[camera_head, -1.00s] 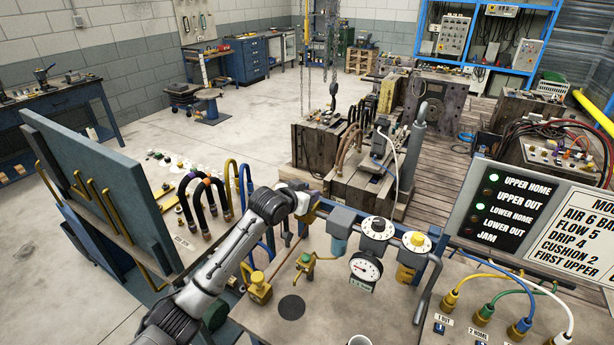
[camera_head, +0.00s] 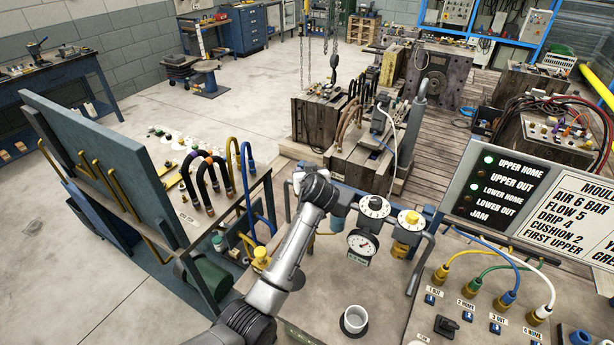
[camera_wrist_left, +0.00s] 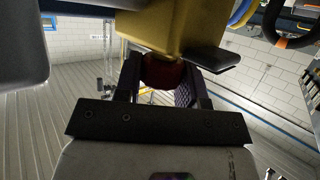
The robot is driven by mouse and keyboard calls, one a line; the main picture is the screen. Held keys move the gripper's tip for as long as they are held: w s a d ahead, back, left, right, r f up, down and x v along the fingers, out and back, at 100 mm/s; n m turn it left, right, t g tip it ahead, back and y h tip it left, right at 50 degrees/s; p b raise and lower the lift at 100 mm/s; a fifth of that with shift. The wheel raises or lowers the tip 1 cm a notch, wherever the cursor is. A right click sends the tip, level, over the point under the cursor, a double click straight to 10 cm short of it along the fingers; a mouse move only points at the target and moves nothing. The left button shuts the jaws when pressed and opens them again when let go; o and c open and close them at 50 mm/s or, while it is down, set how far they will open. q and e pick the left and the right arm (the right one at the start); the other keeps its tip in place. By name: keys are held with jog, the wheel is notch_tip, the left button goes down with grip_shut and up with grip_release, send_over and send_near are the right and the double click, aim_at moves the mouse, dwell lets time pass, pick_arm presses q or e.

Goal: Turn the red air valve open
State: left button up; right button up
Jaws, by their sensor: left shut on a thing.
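In the left wrist view, a dark red rounded part (camera_wrist_left: 162,72), which looks like the red air valve's knob, sits under a yellow body (camera_wrist_left: 150,25). My left gripper (camera_wrist_left: 160,88) has one finger on each side of the red part and is shut on it. In the head view my left arm reaches over the bench and hides the red part and my fingers. A yellow fitting (camera_head: 262,257) shows just left of the arm. I cannot tell how far the valve is turned.
A round pressure gauge (camera_head: 362,243), a dial knob (camera_head: 374,207) and a yellow-topped regulator (camera_head: 410,219) stand right of my arm. A white cup (camera_head: 354,319) stands at the bench front. Coloured hoses (camera_head: 490,275) and an indicator panel (camera_head: 495,187) are at right.

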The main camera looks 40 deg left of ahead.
pick_arm(q)
jog(key=shift+f+n+g+y+b, duration=0.1)
jog(key=shift+n+g+y+b, duration=0.25)
jog(key=shift+n+g, duration=0.3)
jog(key=o, duration=0.9)
jog(key=shift+v, duration=6.9)
